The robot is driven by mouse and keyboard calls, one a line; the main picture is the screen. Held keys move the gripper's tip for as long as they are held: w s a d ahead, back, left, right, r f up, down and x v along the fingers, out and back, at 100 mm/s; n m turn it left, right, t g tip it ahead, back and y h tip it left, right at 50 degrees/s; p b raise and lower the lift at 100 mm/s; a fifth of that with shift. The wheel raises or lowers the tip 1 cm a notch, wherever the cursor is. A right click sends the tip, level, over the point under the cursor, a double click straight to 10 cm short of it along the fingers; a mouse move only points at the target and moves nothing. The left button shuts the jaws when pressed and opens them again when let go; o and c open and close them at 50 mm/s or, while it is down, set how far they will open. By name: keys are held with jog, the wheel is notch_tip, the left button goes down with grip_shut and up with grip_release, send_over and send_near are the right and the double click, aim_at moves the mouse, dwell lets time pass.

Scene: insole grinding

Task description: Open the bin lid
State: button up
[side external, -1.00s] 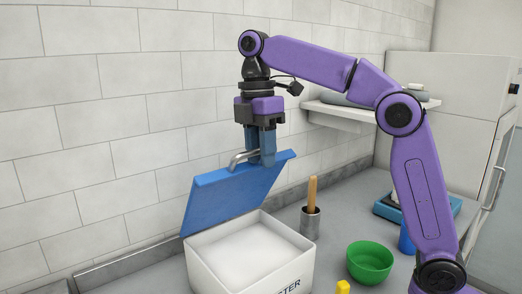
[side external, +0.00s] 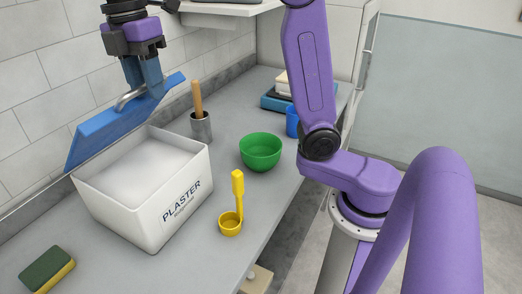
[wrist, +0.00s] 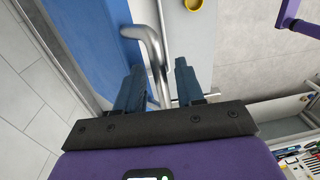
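The blue bin lid (side external: 110,128) is tilted up over the back of the white plaster bin (side external: 150,222), whose white contents show. The metal lid handle (side external: 128,98) sticks out near the lid's raised edge. My gripper (side external: 148,92) is at the handle, with a finger on either side of it. The lid (wrist: 90,40) fills the upper left there. Exact finger contact is hard to make out.
A grey cup with a wooden handle (side external: 200,125), a green bowl (side external: 261,152) and a yellow scoop (side external: 231,222) stand right of the bin. A sponge (side external: 47,270) lies at the front left. The tiled wall (side external: 60,60) is close behind the lid.

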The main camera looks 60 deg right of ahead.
jog(key=s+f+t, duration=0.2)
jog(key=s+f, duration=0.2)
jog(key=f, duration=0.5)
jog(key=s+f+t, duration=0.1)
jog(key=s+f, duration=0.3)
jog(key=f, duration=0.4)
jog(key=s+r, duration=0.3)
jog(key=r, duration=1.4)
jog(key=s+d+f+m, duration=0.2)
jog(key=s+d+f, duration=0.1)
jog(key=f, duration=0.3)
jog(key=s+d+f+m+g, duration=0.1)
jog(key=s+d+f, duration=0.3)
jog(key=f, duration=0.3)
jog(key=shift+s+f+m, duration=0.2)
jog(key=shift+s+m, duration=0.2)
jog(key=shift+s, duration=0.15)
